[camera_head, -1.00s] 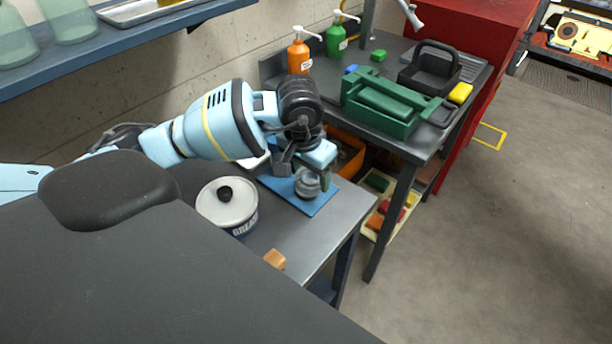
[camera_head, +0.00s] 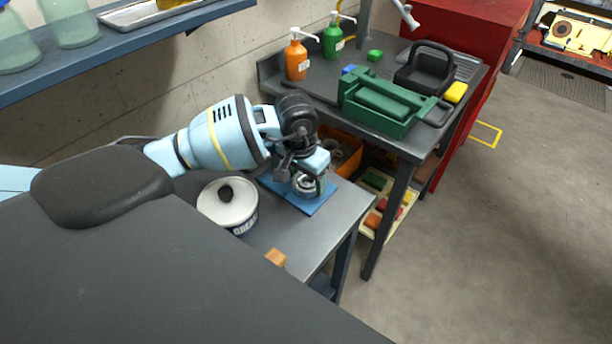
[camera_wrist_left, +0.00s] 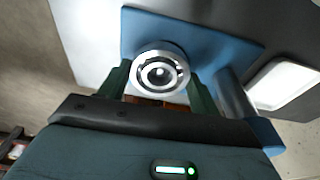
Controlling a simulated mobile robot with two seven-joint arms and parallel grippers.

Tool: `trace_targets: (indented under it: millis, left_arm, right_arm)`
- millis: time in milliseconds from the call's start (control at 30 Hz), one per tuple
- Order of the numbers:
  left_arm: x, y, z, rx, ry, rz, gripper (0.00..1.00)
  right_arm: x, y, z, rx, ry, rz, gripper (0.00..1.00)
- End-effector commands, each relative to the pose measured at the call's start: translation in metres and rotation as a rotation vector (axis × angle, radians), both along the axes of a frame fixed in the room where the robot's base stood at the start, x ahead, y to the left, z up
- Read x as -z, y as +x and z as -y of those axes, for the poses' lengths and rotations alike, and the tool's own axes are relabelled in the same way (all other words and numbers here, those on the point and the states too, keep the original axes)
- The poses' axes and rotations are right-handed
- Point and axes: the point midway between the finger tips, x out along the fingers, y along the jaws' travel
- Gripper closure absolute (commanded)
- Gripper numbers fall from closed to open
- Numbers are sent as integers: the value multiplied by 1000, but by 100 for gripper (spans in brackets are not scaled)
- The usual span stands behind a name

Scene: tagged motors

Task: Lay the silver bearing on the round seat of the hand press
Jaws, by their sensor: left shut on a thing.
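The silver bearing (camera_wrist_left: 160,72) is a shiny ring held between the green fingers of my left gripper (camera_wrist_left: 160,88) in the left wrist view. In the head view the bearing (camera_head: 306,184) shows just below my left gripper (camera_head: 309,176), over the place of the press's round seat. The hand press has a blue base plate (camera_head: 322,204), also seen in the left wrist view (camera_wrist_left: 215,50), with a metal column (camera_wrist_left: 234,94) beside the right finger. The bearing hides the seat, and I cannot tell whether they touch. My right gripper is out of view.
A white grease tub (camera_head: 228,208) stands left of the press on the grey bench (camera_head: 290,232), with a wooden block (camera_head: 275,257) in front. An orange bin (camera_head: 346,150) is behind.

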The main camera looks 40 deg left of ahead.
Motion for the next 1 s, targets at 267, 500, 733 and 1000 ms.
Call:
trace_targets:
  millis: [267,500,733,1000]
  left_arm:
    - [3,0,0,0,0,-1,16]
    - [3,0,0,0,0,-1,15]
    - [-12,-1,-1,0,1,3,15]
    - [-64,-9,-1,1,2,5,15]
  right_arm:
    - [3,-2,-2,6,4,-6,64]
    - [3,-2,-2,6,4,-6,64]
    - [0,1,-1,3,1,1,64]
    - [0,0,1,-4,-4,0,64]
